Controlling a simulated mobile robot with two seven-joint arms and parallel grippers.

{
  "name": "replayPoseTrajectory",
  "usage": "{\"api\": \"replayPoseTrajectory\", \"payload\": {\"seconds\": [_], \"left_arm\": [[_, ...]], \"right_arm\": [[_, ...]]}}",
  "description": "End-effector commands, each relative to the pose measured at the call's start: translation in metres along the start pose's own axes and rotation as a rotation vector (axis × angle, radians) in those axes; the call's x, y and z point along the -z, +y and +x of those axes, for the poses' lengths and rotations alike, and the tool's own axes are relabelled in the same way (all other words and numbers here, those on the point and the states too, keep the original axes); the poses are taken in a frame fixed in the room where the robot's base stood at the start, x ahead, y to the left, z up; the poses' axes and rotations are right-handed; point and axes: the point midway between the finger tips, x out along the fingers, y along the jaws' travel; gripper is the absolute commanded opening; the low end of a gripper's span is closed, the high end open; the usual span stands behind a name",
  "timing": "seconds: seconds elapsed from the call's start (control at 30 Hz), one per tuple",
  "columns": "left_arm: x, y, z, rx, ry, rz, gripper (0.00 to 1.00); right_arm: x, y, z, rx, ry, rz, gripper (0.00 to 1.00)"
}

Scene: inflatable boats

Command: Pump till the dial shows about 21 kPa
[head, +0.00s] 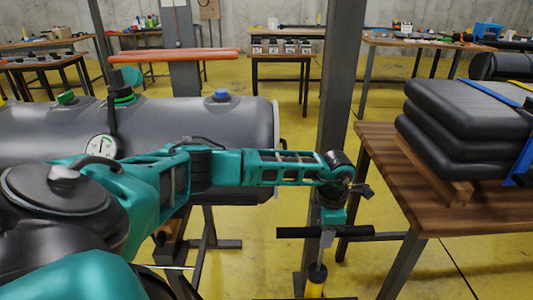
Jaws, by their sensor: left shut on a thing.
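My left arm reaches across from the left, and its gripper (328,236) points down, shut on the black T-handle (295,232) of the pump. A thin rod runs from the handle down into the yellow pump body (316,282), which is cut off by the bottom edge. The handle stands a short way above the body. The round white dial (100,147) is in front of the grey boat tube (200,122) at the left; its needle and figures are too small to read surely. My left arm hides part of the tube. My right gripper is out of view.
A wooden table (388,150) with stacked black folded boats (463,128) stands close on the right. A grey post (340,80) rises just behind my gripper. The tube carries green and blue valve caps (221,95). Yellow floor (250,235) lies open beyond.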

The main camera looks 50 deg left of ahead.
Motion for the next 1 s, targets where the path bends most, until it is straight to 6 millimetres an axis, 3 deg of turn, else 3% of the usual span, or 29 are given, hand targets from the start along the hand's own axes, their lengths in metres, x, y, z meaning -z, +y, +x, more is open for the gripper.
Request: {"api": "replayPoseTrajectory", "payload": {"seconds": [0.03,0.6,0.73,1.0], "left_arm": [[-0.002,0.002,-0.023,-0.004,-0.010,-0.002,0.00],[-0.002,0.003,-0.113,-0.007,-0.011,-0.003,0.00],[-0.002,0.003,-0.124,-0.007,-0.011,-0.004,0.00],[-0.001,0.004,-0.124,-0.009,-0.011,-0.005,0.00]], "right_arm": [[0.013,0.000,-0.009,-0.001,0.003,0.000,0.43],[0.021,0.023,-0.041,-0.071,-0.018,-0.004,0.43],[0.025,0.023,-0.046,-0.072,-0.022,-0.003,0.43],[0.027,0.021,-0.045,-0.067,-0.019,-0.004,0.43]]}}
